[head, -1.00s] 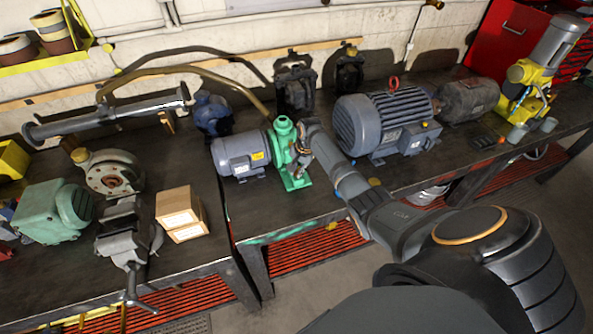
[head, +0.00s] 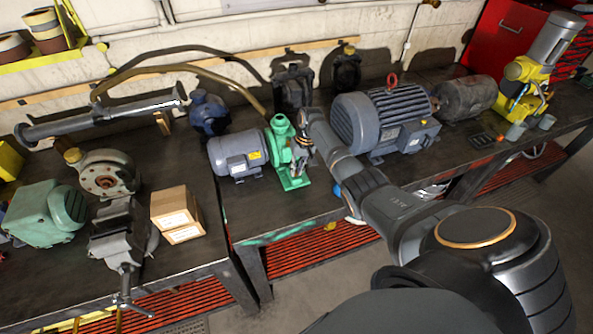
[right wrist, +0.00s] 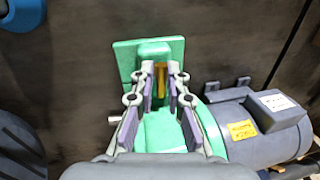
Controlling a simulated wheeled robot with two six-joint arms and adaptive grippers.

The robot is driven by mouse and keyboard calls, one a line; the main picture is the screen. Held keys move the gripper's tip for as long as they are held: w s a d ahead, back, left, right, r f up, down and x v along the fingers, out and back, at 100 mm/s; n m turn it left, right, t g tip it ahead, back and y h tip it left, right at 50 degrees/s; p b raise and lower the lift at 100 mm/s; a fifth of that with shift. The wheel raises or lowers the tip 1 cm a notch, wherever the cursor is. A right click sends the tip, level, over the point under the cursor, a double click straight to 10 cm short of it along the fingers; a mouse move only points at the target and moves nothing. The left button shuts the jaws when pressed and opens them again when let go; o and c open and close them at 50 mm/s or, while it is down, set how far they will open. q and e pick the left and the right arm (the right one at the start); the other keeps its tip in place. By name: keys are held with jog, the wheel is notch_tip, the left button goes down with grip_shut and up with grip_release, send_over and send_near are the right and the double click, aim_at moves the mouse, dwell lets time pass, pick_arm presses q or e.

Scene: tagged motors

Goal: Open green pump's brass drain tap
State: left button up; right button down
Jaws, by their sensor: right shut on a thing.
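The green pump (head: 281,140) with its grey motor (head: 237,154) stands on the bench in the middle of the head view. In the right wrist view its green base (right wrist: 127,60) and the motor (right wrist: 262,127) show close up. The brass drain tap (right wrist: 160,74) shows as a thin yellow piece between my right fingertips. My right gripper (right wrist: 160,72) is shut on the tap at the pump's front side. In the head view this gripper (head: 301,157) is small and dark against the pump, and the tap is not clear there. My left gripper is not in view.
A large grey motor (head: 385,120) stands right of my right arm. A grey vise (head: 119,236), a cardboard box (head: 176,213) and a teal machine (head: 47,213) are at left. Bare bench top (head: 195,190) lies left of the pump.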

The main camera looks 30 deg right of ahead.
jog(key=shift+n, duration=0.5)
jog(key=c, duration=1.3)
grip_release()
jog(key=shift+c, duration=0.2)
notch_tip(320, 180, up, 12)
jog(key=d, duration=0.2)
jog(key=shift+s+d, duration=0.2)
jog(key=shift+s, duration=0.05)
jog(key=shift+f, duration=0.1)
